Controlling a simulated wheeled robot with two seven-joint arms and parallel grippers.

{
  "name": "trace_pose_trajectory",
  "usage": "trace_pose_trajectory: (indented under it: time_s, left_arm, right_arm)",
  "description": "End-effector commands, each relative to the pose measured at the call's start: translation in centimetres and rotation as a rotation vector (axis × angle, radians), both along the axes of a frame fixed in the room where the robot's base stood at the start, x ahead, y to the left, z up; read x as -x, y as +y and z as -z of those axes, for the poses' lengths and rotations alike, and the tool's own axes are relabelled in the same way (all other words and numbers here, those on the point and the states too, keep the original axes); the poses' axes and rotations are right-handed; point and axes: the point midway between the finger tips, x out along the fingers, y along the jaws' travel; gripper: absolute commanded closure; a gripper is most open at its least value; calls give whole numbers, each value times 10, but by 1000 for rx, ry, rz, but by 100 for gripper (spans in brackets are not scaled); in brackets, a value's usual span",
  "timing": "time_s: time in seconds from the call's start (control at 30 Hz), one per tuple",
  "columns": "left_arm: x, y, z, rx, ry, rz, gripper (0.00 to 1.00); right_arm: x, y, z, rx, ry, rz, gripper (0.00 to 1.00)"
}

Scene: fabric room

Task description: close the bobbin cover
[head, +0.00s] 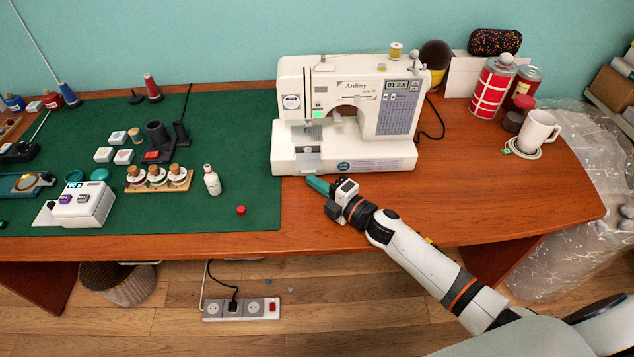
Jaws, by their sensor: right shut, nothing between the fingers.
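A white sewing machine (390,150) stands at the back of the desk. Its small grey bobbin cover (308,161) shows at the front left of the machine's base, below the needle area; I cannot tell for certain whether it is open or shut. My right gripper (318,186) is just in front of the base, close below the cover. Its teal fingers are together and hold nothing. I cannot tell whether the fingertips touch the machine. My left gripper is not in view.
A green mat (250,215) covers the desk's left part, with a white bottle (212,182), a wooden spool rack (158,181) and a small red item (241,210). A mug (537,132) and red canisters (491,90) stand at the right. Bare wood right of my gripper is free.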

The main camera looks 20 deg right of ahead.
Motion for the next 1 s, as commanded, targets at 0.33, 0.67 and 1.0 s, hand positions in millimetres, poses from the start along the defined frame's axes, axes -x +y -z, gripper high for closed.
trace_pose_trajectory:
  time_s: [0.33, 0.67, 1.0]
  left_arm:
    - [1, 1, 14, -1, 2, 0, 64]
    - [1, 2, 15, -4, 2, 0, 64]
    - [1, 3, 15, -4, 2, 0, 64]
  right_arm:
    - [-34, -10, 2, 2, -2, 0, 100]
    - [-43, -14, -1, 0, -1, 5, 100]
    - [-44, -15, -3, 0, -4, 7, 100]
